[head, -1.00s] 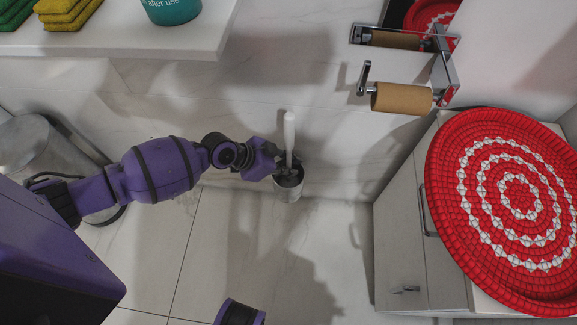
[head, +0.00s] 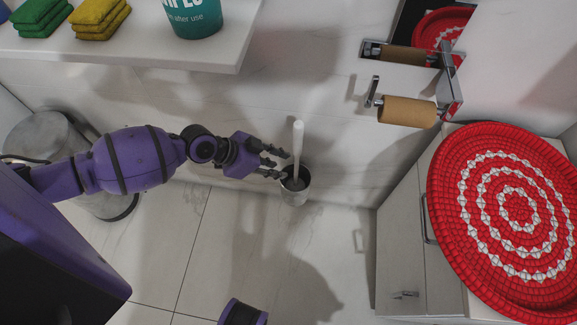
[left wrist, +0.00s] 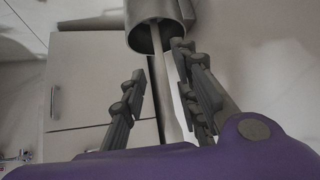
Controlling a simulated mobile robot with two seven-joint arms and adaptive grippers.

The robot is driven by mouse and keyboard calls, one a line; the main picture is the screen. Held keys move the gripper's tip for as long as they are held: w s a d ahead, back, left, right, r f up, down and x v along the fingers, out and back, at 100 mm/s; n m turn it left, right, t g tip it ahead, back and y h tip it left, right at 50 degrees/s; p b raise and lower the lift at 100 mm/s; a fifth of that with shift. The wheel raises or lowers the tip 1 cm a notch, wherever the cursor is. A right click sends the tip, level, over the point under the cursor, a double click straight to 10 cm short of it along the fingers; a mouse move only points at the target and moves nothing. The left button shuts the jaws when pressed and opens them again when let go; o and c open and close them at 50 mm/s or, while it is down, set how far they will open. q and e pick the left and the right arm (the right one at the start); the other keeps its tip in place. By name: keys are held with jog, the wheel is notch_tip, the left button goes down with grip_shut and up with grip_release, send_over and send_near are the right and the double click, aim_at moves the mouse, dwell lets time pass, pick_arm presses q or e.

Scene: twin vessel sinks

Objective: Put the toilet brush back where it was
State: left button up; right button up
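The toilet brush stands nearly upright in its metal holder, its white handle (head: 298,140) pointing up. The holder (head: 295,192) stands on the floor near the wall. The brush head is hidden inside it. My left gripper (head: 280,161) is open just left of the handle, with a small gap between fingertips and brush. In the left wrist view the handle (left wrist: 168,75) shows between the spread fingers (left wrist: 160,85), running out of the holder (left wrist: 150,38). My right gripper is not in view.
A cabinet (head: 405,240) with a red woven tray (head: 470,215) on it stands at the right. A toilet-roll holder with a cardboard roll (head: 407,111) is on the wall. A shelf (head: 130,52) with sponges and a tub is above left. A metal bin (head: 50,145) stands left.

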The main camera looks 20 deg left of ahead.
pick_arm(q)
jog(key=shift+v, duration=1.75)
jog(key=s+d+f+n+y, duration=0.1)
jog(key=s+d+f+n, duration=0.25)
jog(key=s, duration=0.75)
jog(key=s+d+f+n, duration=0.25)
jog(key=s+f, duration=0.25)
jog(key=s, duration=0.7)
jog(key=s+a+n+y, duration=0.1)
jog(key=s+n+y, duration=0.1)
jog(key=s, duration=0.5)
jog(key=s+a+r+n+y, duration=0.1)
jog(key=s+a+y, duration=0.1)
jog(key=s, duration=0.5)
jog(key=shift+a+r+n+y, duration=0.25)
jog(key=shift+a+n+y, duration=0.15)
jog(key=shift+y, duration=0.3)
jog(key=shift+d, duration=0.1)
